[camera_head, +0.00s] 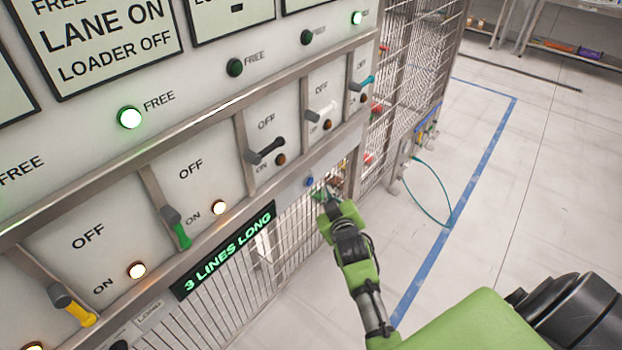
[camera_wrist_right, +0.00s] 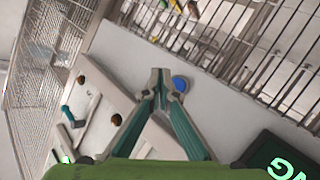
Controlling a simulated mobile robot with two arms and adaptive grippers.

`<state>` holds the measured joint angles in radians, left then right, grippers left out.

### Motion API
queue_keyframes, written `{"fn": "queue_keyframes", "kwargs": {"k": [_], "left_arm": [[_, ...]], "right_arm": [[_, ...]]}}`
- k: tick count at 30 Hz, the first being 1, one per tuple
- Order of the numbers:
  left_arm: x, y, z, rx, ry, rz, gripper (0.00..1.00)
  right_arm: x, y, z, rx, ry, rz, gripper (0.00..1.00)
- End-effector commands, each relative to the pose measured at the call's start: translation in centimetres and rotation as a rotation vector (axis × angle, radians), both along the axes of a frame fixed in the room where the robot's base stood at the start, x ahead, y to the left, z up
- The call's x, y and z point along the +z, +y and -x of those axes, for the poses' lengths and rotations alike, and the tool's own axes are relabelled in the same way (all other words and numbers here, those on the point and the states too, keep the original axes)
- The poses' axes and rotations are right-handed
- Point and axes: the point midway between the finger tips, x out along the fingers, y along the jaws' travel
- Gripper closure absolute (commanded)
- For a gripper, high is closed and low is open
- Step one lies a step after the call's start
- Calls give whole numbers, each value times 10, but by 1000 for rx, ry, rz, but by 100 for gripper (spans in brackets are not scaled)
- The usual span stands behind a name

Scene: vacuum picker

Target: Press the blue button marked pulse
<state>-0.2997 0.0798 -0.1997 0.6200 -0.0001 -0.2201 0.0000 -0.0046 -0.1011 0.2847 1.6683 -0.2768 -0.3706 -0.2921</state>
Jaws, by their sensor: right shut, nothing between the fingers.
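The blue button (camera_head: 308,181) is a small round knob on the pale panel strip below the levers, to the right of the green-lit sign. It also shows in the right wrist view (camera_wrist_right: 180,83), just right of my fingertips; no label on it can be read. My right gripper (camera_head: 322,194) is shut and empty, close to the button, to its lower right in the head view. In the right wrist view its closed fingertips (camera_wrist_right: 161,80) appear beside the button; I cannot tell whether they touch it. My left gripper is not in view.
Several levers, such as the black one (camera_head: 266,152) and the green one (camera_head: 177,230), stick out of the panel above. The "3 LINES LONG" sign (camera_head: 226,252) lies left of the button. Wire mesh (camera_head: 215,310) is below. Floor (camera_head: 480,210) to the right is open.

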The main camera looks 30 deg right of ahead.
Motion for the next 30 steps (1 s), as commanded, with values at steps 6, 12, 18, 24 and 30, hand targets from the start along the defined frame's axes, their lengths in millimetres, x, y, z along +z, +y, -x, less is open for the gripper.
{"fn": "queue_keyframes", "kwargs": {"k": [6, 12, 18, 24, 30], "left_arm": [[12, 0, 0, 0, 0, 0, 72], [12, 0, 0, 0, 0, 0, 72], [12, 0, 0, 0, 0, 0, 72], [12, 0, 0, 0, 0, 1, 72], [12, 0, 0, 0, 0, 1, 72]], "right_arm": [[2, -7, 17, 0, 0, 0, 100], [0, -8, 19, -1, -2, 0, 100], [0, -8, 19, 0, -1, -1, 100], [0, -8, 19, 0, 0, -1, 100], [0, -8, 19, 0, 0, -1, 100]]}}
